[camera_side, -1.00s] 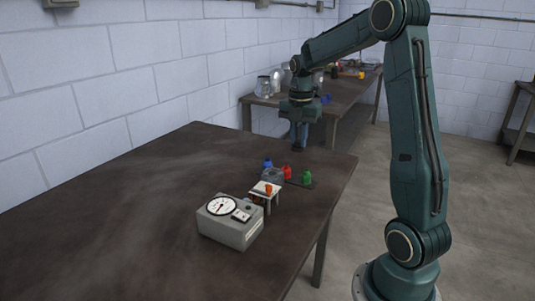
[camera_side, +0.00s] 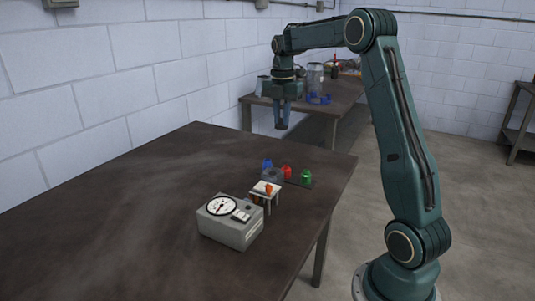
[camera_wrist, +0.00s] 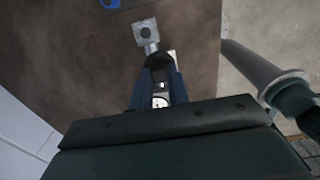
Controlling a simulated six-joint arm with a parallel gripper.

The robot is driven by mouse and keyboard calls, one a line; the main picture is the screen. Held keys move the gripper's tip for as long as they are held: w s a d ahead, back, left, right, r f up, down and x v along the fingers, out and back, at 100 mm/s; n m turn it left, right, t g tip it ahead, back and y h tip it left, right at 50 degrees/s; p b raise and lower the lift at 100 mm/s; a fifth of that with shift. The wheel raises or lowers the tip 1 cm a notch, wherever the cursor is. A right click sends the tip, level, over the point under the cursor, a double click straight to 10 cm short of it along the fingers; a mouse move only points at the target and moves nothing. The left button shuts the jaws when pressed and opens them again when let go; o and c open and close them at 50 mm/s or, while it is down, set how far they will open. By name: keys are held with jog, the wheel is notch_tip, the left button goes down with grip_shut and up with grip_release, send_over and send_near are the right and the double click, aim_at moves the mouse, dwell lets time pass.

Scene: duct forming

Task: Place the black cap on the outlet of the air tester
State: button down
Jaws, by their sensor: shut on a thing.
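The air tester (camera_side: 231,222) is a grey box with a round white dial on the front half of the table. Which part is the tester's outlet cannot be told. My gripper (camera_side: 282,126) points down, high above the far end of the table, behind and apart from the tester. It is shut on a small dark piece, the black cap, which is barely visible at the fingertips.
A second bench (camera_side: 340,112) with jars is beyond the table. The left part of the table (camera_side: 110,220) is clear.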

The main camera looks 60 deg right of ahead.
jog(key=shift+w+d+r, duration=0.25)
jog(key=shift+w+r, duration=0.4)
jog(key=shift+w, duration=0.25)
jog(key=shift+w+d+r, duration=0.25)
jog(key=shift+w+r, duration=0.35)
jog(key=shift+w, duration=0.25)
jog(key=shift+f, duration=0.1)
notch_tip(320, 180, down, 16)
jog(key=shift+r, duration=0.2)
jog(key=shift+f, duration=0.15)
jog(key=shift+f, duration=2)
jog(key=shift+f, duration=0.1)
jog(key=c, duration=1.3)
grip_release()
jog(key=shift+c, duration=0.2)
